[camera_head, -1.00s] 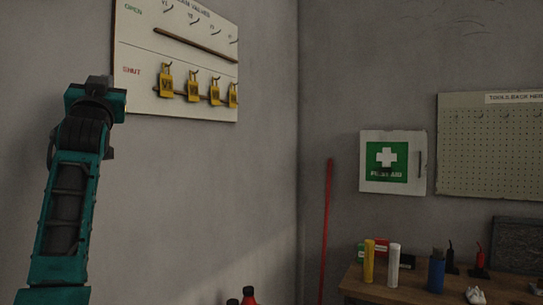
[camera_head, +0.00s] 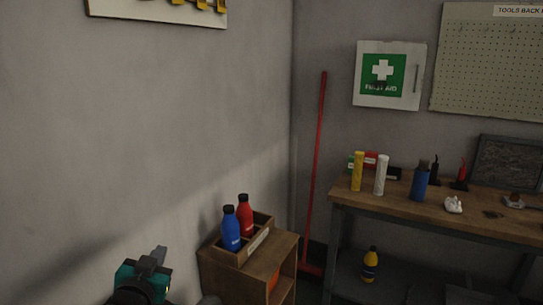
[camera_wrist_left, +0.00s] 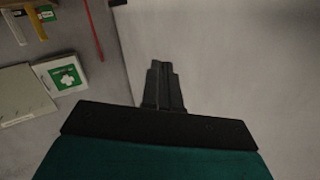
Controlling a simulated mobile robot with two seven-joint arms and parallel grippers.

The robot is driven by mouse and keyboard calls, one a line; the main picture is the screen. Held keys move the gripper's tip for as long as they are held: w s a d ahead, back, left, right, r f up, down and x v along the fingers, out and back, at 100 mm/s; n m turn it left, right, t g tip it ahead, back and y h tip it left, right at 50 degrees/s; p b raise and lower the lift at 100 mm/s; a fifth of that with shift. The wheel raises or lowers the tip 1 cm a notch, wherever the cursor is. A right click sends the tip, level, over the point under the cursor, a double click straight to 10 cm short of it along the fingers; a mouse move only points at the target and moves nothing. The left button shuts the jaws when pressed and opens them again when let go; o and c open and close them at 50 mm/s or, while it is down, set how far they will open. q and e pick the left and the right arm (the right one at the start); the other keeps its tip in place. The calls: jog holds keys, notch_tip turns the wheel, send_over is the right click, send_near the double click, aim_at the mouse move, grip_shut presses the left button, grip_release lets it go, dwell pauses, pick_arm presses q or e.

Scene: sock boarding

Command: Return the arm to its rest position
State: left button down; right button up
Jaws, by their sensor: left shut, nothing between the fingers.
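My left gripper (camera_head: 158,258) is low in the head view, left of the middle, with its teal and black wrist below it. It is in front of the bare wall, left of the small wooden cabinet. In the left wrist view its fingers (camera_wrist_left: 163,85) are together with nothing between them. My right gripper is not in either view.
A wooden cabinet (camera_head: 276,254) holds a tray with a blue bottle (camera_head: 231,229) and a red bottle (camera_head: 245,216). A workbench (camera_head: 460,212) with several items stands at the right. A red pole (camera_head: 315,170) leans in the corner.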

pick_arm(q)
jog(key=s+d+f+g+h, duration=0.1)
jog(key=s+d+f+g, duration=0.2)
jog(key=s+f, duration=0.7)
jog(key=s+d+f+g+h, duration=0.1)
jog(key=s+d+f+g, duration=0.2)
jog(key=s+f, duration=0.7)
jog(key=s+d, duration=0.1)
jog(key=s, duration=0.6)
jog(key=shift+h, duration=0.3)
jog(key=shift+f, duration=0.1)
